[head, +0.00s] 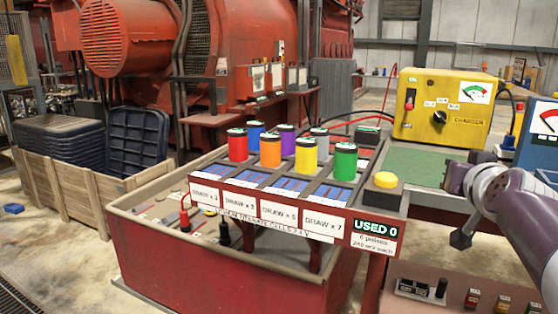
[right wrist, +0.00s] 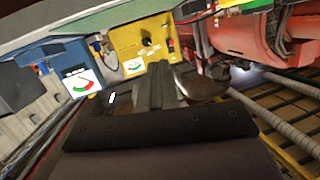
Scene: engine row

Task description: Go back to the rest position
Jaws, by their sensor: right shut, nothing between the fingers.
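My right arm comes in from the right edge in the head view, over the front of the red bench. My left gripper is in neither view.
Several coloured cylinders, including a green one (head: 345,162), stand on the draw rack left of my arm. A yellow button (head: 386,180) and green mat (head: 415,165) are close by. Behind are the yellow charger (head: 447,108) and a blue meter box (head: 540,150).

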